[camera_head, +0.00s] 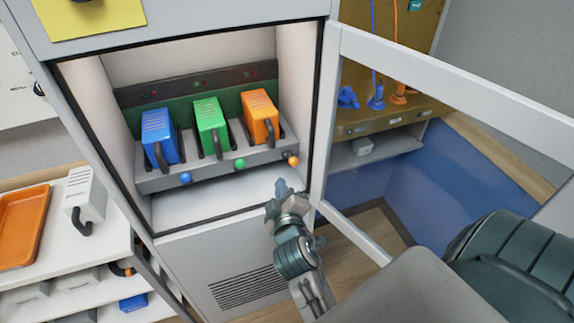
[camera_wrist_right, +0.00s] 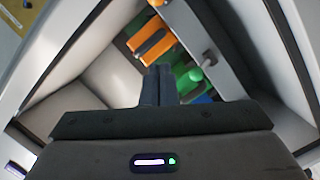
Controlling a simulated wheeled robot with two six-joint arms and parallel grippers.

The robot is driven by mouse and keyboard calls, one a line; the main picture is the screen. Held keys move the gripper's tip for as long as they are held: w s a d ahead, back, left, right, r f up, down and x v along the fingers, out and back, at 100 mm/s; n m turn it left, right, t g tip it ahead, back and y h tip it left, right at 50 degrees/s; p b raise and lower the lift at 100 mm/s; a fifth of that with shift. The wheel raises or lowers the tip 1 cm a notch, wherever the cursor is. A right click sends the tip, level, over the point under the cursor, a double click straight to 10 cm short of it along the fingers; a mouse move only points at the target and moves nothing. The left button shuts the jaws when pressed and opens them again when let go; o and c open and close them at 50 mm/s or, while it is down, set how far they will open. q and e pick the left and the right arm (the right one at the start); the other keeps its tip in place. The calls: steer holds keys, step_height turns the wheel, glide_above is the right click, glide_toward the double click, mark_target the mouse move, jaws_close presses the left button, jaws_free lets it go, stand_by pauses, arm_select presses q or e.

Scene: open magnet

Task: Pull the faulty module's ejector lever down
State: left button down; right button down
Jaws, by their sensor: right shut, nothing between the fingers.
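A blue module (camera_head: 160,137), a green module (camera_head: 211,126) and an orange module (camera_head: 261,116) stand in a row in the open cabinet. Each has a dark lever on its front: the blue one's (camera_head: 161,158), the green one's (camera_head: 217,143) and the orange one's (camera_head: 270,132). I cannot tell which module is faulty. My right gripper (camera_head: 281,186) is shut and empty, below and apart from the orange module at the cabinet opening. In the right wrist view its fingertips (camera_wrist_right: 158,70) are together, with the orange module (camera_wrist_right: 150,40) beyond and the green module (camera_wrist_right: 188,80) partly hidden. My left gripper is out of view.
Blue (camera_head: 185,178), green (camera_head: 240,164) and orange (camera_head: 293,160) knobs sit along the rack's grey front ledge (camera_head: 210,168). The framed door (camera_head: 350,232) stands open at right, close to my right arm. A shelf at left holds an orange tray (camera_head: 22,226) and a white module (camera_head: 86,192).

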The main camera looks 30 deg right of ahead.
mark_target(292, 159)
steer(key=w+d+f+b, duration=0.3)
steer(key=w+d+b, duration=0.1)
steer(key=w+d, duration=0.3)
steer(key=shift+w+d+f, duration=0.15)
steer(key=shift+w+d, duration=0.1)
steer(key=shift+w, duration=0.4)
steer(key=shift+s+f+t+h+b, duration=0.2)
steer(key=shift+f+t+h+b, duration=0.35)
steer(key=shift+b, duration=2.6)
steer(key=shift+f+t+b, duration=0.1)
steer(key=shift+t+b, duration=0.15)
steer(key=shift+b, duration=0.05)
steer(key=shift+f+b, duration=0.1)
steer(key=shift+b, duration=0.5)
